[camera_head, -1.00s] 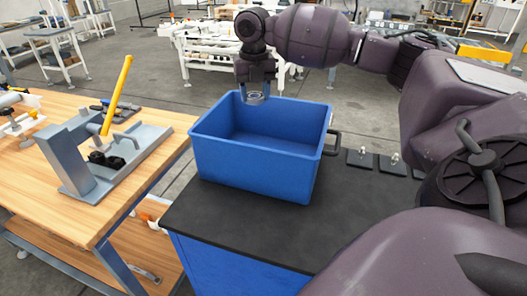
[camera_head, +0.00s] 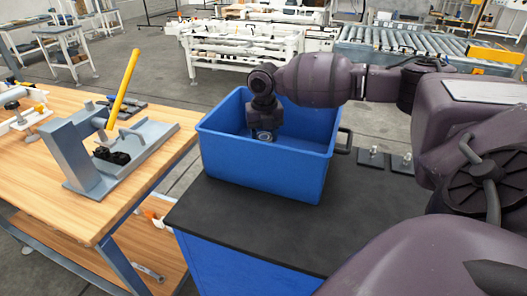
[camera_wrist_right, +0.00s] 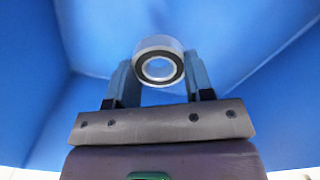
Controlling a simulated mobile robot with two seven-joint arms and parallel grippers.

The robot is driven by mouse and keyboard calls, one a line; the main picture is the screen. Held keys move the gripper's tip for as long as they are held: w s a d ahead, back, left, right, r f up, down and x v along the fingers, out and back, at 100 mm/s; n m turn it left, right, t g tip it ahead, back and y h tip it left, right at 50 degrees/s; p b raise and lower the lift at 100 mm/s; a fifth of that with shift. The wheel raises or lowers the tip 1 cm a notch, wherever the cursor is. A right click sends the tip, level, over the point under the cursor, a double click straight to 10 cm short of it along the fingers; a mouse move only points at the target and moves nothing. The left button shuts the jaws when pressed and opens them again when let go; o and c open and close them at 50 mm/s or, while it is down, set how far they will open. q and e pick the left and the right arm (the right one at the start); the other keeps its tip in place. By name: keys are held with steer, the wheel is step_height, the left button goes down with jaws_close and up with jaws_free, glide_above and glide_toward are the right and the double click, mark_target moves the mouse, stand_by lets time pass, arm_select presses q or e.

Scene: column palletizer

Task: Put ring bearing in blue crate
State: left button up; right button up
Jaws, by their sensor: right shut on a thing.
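The blue crate (camera_head: 262,172) stands upright and open-topped on a black-topped cabinet. My right gripper (camera_head: 264,133) reaches down inside the crate, near its back wall. It is shut on the ring bearing (camera_head: 264,136), a small metal ring held at the fingertips. In the right wrist view the ring bearing (camera_wrist_right: 159,50) sits between the two fingers of the right gripper (camera_wrist_right: 159,72), with blue crate walls all around. Whether the bearing touches the crate floor I cannot tell. My left gripper is not in view.
The black cabinet top (camera_head: 250,232) is clear in front of the crate. A wooden workbench (camera_head: 118,205) with a grey press with a yellow lever (camera_head: 122,88) stands at the left. Small metal fixtures (camera_head: 374,157) lie right of the crate, behind its handle.

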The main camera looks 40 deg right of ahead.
step_height(320, 180, down, 5)
steer(key=shift+f+b, duration=0.2)
steer(key=shift+b, duration=0.2)
steer(key=shift+f, duration=0.2)
steer(key=shift+r, duration=0.1)
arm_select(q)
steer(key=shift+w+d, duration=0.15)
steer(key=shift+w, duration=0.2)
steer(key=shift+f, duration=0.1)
